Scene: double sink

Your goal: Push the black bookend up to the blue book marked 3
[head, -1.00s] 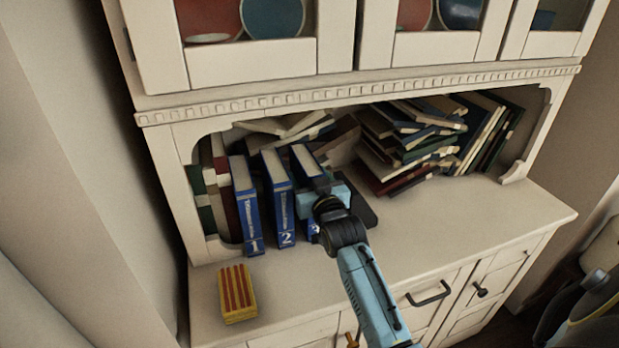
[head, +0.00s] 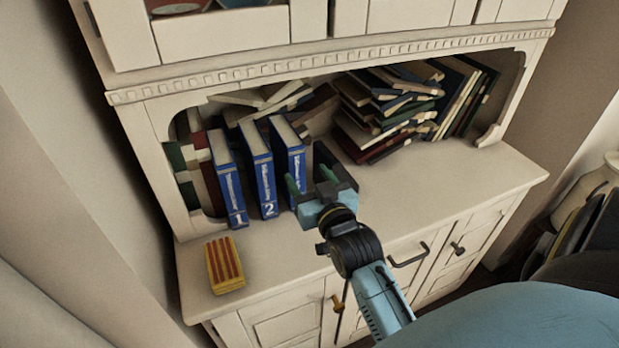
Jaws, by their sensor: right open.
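The blue book marked 3 (head: 290,150) stands upright at the right end of a row, beside the blue books marked 2 (head: 258,165) and 1 (head: 227,180). Its number is hidden behind my gripper. The black bookend (head: 332,160) stands just right of book 3; a narrow gap seems to show between them, but its lower part is hidden. My right gripper (head: 310,184) is open and empty, in front of book 3 and the bookend, one finger by the book's spine and the other by the bookend. My left gripper is out of view.
A yellow and red striped box (head: 224,265) lies at the front left of the countertop (head: 450,180). A messy pile of books (head: 390,110) fills the back right of the niche. The countertop right of the bookend is clear.

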